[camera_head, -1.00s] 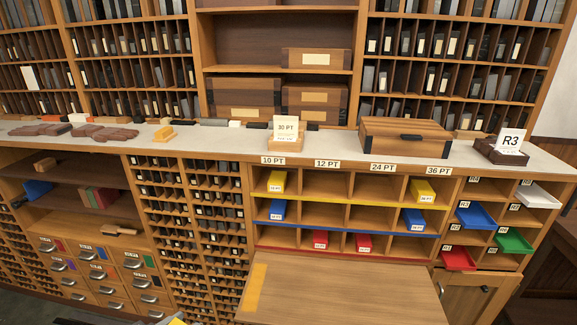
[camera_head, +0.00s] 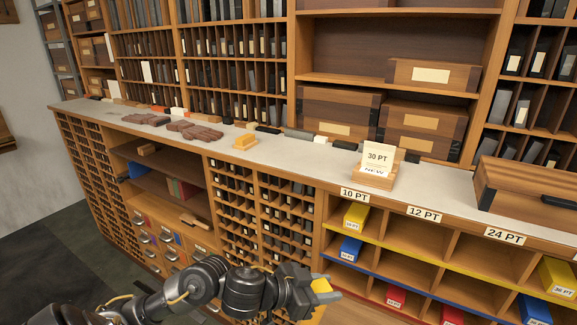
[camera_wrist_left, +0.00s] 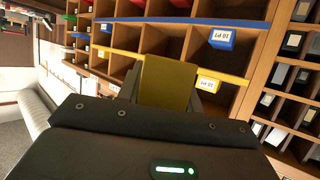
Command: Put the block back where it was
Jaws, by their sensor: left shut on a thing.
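My left gripper (camera_head: 318,290) is shut on a yellow block (camera_head: 322,286), held in front of the lower left of the pigeonhole rack. In the left wrist view the yellow block (camera_wrist_left: 165,82) stands between the fingers, the rack behind it. In the rack (camera_head: 410,270), the 10 PT column holds a yellow block (camera_head: 355,215) on the yellow-edged row and a blue block (camera_head: 350,248) on the blue-edged row. The 12 PT cells on those two rows are empty. Another yellow block (camera_head: 558,277) sits at the far right. My right gripper is not in view.
A 30 PT card (camera_head: 377,157) stands on the counter (camera_head: 290,152); a wooden box (camera_head: 525,190) is to its right. A yellow piece (camera_head: 245,142) and brown pieces (camera_head: 195,131) lie farther left. Red blocks (camera_head: 396,295) sit in the bottom row. Small-slot shelving flanks my arm.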

